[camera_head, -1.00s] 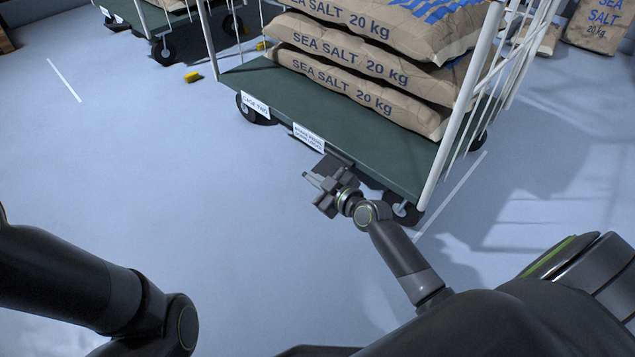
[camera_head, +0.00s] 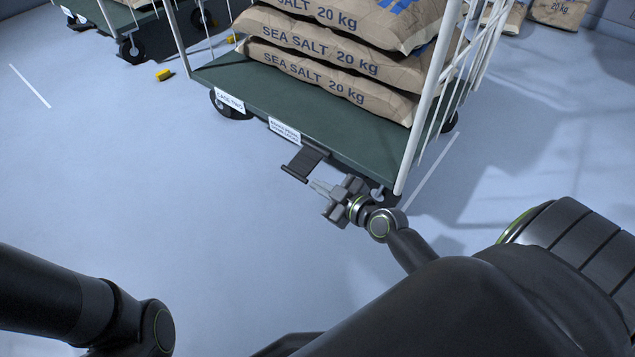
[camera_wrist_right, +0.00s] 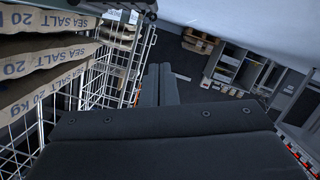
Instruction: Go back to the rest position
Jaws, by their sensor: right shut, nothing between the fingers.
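My right gripper (camera_head: 318,188) is shut and empty. It is low in front of the green cart deck (camera_head: 330,135), just right of and below a dark pedal (camera_head: 304,161) that sticks out under the deck's front edge. A small gap seems to lie between the fingertips and the pedal. In the right wrist view the dark fingers (camera_wrist_right: 160,85) lie together with nothing between them. My left arm comes in at the lower left of the head view; its gripper is out of view.
The cart carries stacked sea salt sacks (camera_head: 335,55) between white wire sides (camera_head: 435,95). A label reading CAGE TWO (camera_head: 230,100) is on its front edge. A yellow block (camera_head: 164,74) lies on the floor near another cart (camera_head: 120,12). The floor at left is clear.

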